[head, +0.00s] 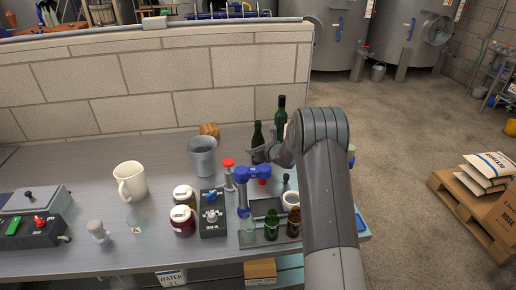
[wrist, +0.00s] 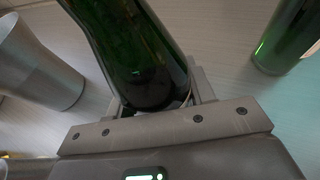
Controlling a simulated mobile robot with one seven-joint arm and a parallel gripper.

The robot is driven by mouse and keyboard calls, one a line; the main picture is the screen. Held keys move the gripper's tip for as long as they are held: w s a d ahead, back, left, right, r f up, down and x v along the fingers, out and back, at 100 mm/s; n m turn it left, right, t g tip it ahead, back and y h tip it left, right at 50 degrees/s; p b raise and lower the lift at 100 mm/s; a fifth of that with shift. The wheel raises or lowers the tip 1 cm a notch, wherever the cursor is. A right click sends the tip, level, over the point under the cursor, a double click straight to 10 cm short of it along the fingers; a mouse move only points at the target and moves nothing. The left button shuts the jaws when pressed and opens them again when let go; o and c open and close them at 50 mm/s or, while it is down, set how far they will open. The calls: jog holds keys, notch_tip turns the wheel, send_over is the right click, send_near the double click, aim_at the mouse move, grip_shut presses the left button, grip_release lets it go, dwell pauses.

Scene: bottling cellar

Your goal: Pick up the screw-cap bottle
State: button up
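Two dark green bottles stand at the back of the steel bench, a shorter one (head: 257,138) and a taller one (head: 281,112) to its right. I cannot make out the closure on either, so I cannot tell which is the screw-cap bottle. My gripper (head: 264,153) is at the shorter bottle. In the wrist view a green bottle (wrist: 135,50) stands between the fingers of my gripper (wrist: 155,103), close to both. Whether they press on it I cannot tell. Another green bottle (wrist: 288,38) is at the right, apart from the gripper. The bottle's top is out of the wrist view.
A grey metal cup (head: 203,158) stands left of the gripper and shows in the wrist view (wrist: 35,65). A blue device (head: 252,175), jars (head: 183,221) and small bottles (head: 271,226) stand nearer the front. A cream mug (head: 130,182) is further left. A block wall backs the bench.

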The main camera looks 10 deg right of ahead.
aim_at(262, 140)
jog(key=c, duration=0.7)
jog(key=shift+o, duration=0.2)
jog(key=shift+r, duration=0.25)
jog(key=shift+r, duration=0.8)
jog(key=shift+s+d+r, duration=0.1)
jog(key=shift+d+r, duration=0.1)
jog(key=shift+r, duration=0.45)
jog(key=shift+s+d+r, duration=0.1)
jog(key=shift+d+r, duration=0.05)
jog(key=shift+r, duration=0.45)
jog(key=s+d+r, duration=0.5)
jog(key=d+r, duration=0.1)
jog(key=d, duration=0.3)
jog(key=shift+s+d+r, duration=0.2)
jog(key=shift+r, duration=0.05)
